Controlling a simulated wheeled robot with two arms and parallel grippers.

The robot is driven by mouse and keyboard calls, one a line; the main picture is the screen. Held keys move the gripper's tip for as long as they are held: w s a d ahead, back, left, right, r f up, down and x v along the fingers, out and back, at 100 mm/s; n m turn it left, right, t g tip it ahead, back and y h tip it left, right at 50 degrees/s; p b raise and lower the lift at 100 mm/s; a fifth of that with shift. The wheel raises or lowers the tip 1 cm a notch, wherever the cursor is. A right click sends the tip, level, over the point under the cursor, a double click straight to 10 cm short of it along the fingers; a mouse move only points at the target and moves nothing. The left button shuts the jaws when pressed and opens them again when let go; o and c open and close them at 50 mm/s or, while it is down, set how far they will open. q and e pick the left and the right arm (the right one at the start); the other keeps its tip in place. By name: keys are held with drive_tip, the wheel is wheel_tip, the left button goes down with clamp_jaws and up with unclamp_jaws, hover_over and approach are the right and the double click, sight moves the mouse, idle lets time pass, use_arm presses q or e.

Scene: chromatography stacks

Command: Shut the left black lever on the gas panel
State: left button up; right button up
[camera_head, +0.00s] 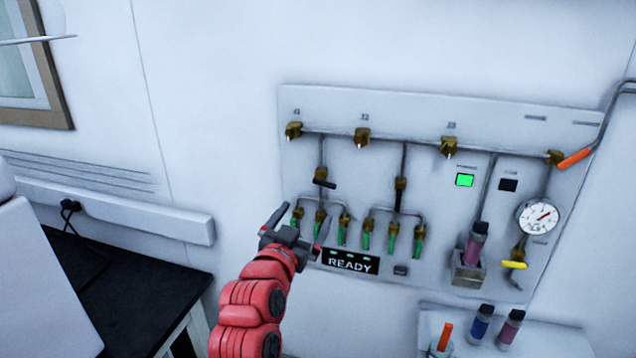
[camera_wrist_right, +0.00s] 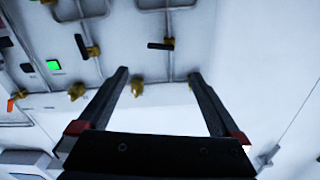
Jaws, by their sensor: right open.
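The gas panel (camera_head: 345,105) is on the white wall. Its left black lever (camera_head: 324,184) lies nearly level, across its vertical pipe. In the right wrist view, which is turned over, this lever (camera_wrist_right: 161,45) also lies crosswise. The right black lever (camera_head: 399,196) runs along its pipe, and slants in the wrist view (camera_wrist_right: 82,47). My right gripper (camera_head: 303,217) is open and empty, in front of the panel's lower left, below the left lever in the picture. In the wrist view its fingers (camera_wrist_right: 158,75) stand apart, with no lever between them. My left gripper is not in view.
Several brass valves with green tubes (camera_head: 391,241) hang near my right gripper, beside a READY display (camera_head: 350,262). An orange-handled valve (camera_head: 573,159) and a gauge (camera_head: 538,217) are at the right. A dark-topped table (camera_head: 150,290) stands lower left.

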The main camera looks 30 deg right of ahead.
sight(324, 183)
drive_tip(key=p+x, duration=0.4)
drive_tip(key=x, duration=1.1)
drive_tip(key=shift+w+d+r, duration=0.1)
drive_tip(key=shift+w+d, duration=0.15)
